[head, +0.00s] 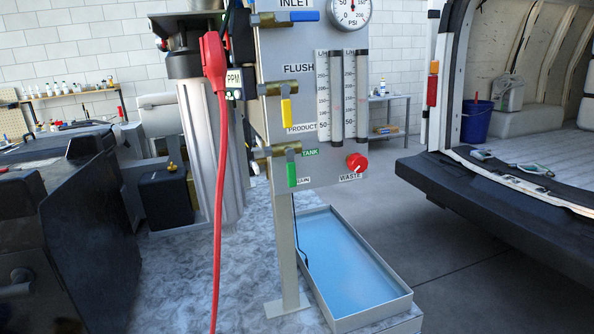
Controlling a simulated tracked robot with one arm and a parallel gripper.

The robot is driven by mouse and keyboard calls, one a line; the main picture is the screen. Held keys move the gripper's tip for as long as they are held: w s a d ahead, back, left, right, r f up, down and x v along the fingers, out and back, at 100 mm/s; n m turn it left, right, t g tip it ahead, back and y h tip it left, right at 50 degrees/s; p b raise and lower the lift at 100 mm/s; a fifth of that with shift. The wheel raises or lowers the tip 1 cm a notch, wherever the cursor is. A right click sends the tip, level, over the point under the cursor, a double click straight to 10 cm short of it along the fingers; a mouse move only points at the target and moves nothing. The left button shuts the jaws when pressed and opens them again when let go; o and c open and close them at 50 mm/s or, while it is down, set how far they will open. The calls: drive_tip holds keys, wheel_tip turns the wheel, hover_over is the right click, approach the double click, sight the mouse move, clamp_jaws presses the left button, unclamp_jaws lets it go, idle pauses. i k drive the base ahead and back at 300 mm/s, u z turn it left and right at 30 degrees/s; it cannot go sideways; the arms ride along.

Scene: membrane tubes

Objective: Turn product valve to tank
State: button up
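On the grey panel, the lower valve has a green handle (292,174) on a brass body and hangs straight down. A green TANK label (310,152) sits above right of the handle. A partly covered label ending in "UN" (303,210) is below it. The PRODUCT label (302,127) is above this valve. A large dark body fills the left edge close to the camera. It may be my gripper, but I cannot make out fingertips there. Nothing touches the green handle.
A yellow-handled valve (287,112) and a blue-handled valve (304,16) are above. A red knob (357,162) is at right. A blue-floored tray (345,325) lies below. A van (480,190) stands at right.

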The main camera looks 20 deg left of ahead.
sight(291, 165)
drive_tip(key=i, duration=0.85)
